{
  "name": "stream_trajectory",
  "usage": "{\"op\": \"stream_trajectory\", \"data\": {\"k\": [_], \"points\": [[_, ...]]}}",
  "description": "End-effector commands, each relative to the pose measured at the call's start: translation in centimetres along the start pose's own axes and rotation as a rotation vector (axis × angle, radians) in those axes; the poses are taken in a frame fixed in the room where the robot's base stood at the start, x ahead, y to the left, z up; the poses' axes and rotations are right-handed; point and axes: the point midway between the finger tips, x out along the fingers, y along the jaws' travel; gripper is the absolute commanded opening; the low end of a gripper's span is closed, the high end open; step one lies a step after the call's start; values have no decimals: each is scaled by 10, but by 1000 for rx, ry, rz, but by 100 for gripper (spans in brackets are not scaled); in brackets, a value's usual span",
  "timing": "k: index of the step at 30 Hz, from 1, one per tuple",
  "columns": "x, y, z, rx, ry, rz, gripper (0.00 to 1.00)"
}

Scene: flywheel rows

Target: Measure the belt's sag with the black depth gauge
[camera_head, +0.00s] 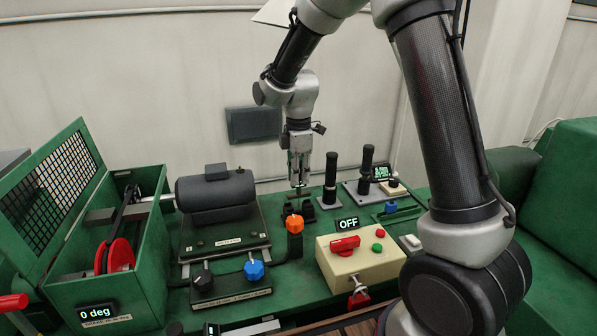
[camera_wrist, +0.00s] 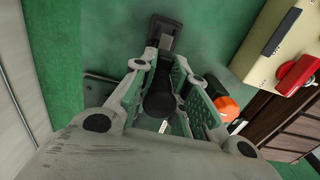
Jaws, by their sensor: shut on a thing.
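My gripper (camera_head: 299,182) points down over the green bench, above a small black cradle (camera_head: 300,210). In the wrist view my gripper (camera_wrist: 168,98) is closed around a dark round-ended handle (camera_wrist: 158,98), which looks like the black depth gauge. Its lower part is mostly hidden by the fingers, so I cannot tell whether it touches the cradle. The belt (camera_head: 122,212) is a dark band beside a red pulley (camera_head: 115,256) inside the green guard box (camera_head: 105,290) at the left. The box's mesh lid (camera_head: 55,180) stands open.
A dark motor (camera_head: 215,193) stands between box and gripper. An orange knob (camera_head: 294,223) and a cream switch box (camera_head: 360,262) with an OFF display are in front. Black posts (camera_head: 330,178) and (camera_head: 366,165) stand to the right. A blue knob (camera_head: 254,270) is at the front.

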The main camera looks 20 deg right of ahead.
Motion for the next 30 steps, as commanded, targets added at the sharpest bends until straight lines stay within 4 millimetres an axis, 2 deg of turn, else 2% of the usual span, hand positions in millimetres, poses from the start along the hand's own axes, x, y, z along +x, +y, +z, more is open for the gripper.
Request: {"op": "stream_trajectory", "data": {"k": [22,30], "points": [[30,-1,0,0,0,-1,0],[34,0,0,0,0,0,0]]}}
